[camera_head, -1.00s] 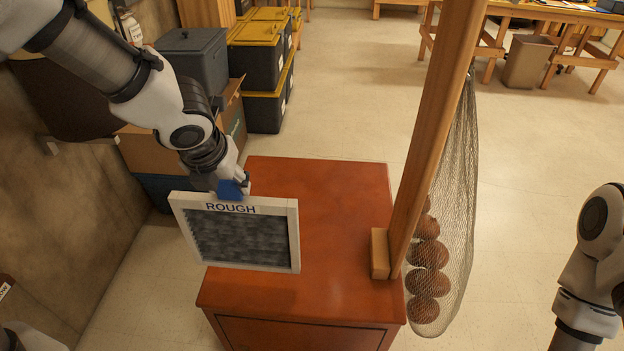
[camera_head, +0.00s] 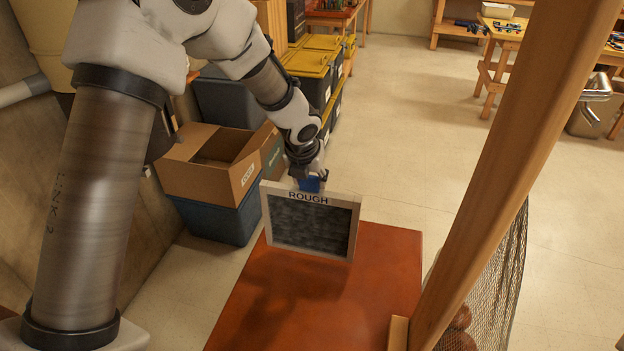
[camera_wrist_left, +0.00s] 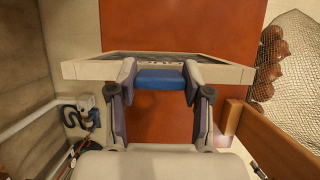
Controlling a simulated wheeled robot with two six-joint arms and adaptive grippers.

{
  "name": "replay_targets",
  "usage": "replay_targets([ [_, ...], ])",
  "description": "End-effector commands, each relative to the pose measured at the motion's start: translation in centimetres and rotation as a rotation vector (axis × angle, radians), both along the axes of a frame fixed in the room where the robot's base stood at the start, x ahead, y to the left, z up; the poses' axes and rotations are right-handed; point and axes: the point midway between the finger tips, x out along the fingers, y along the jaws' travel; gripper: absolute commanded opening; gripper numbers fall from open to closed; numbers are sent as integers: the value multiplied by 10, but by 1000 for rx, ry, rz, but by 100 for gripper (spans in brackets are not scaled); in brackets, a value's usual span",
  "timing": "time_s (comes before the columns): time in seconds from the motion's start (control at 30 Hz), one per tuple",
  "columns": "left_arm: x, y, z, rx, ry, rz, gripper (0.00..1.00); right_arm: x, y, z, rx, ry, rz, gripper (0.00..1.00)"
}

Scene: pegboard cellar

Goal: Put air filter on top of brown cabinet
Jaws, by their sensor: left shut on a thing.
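The air filter (camera_head: 311,226) is a flat panel with a pale frame, a dark grey mesh and the word ROUGH on its top edge. My left gripper (camera_head: 309,184) is shut on its blue tab and holds it upright over the far part of the brown cabinet (camera_head: 330,300). In the left wrist view the fingers grip the blue tab (camera_wrist_left: 160,79), with the cabinet's reddish-brown top (camera_wrist_left: 160,125) below. Whether the filter's lower edge touches the top is hard to tell. My right gripper is out of view.
A wooden post (camera_head: 500,170) rises at the cabinet's right side, with a net of brown balls (camera_head: 490,290) beside it. An open cardboard box (camera_head: 215,170) and yellow-lidded bins (camera_head: 312,65) stand behind to the left. The cabinet top in front of the filter is bare.

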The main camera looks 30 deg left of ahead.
Motion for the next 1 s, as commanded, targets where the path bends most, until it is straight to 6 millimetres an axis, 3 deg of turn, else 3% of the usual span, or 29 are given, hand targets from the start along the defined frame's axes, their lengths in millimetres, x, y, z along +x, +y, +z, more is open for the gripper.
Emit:
replay_targets([
  [0.1,14,2,1,0,0,0,19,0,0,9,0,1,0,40],
  [0.2,12,1,-27,0,3,-2,19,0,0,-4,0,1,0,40],
  [0.3,12,1,-39,0,1,-1,19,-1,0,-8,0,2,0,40],
  [0.67,12,1,-42,-1,0,-1,19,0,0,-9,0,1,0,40],
  [0.7,12,1,-41,-1,0,0,60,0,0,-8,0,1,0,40],
  [0.73,12,1,-41,-1,0,0,71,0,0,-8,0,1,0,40],
  [0.77,12,1,-41,0,0,0,74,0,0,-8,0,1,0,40],
  [1.0,12,1,-41,0,0,0,74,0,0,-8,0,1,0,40],
])
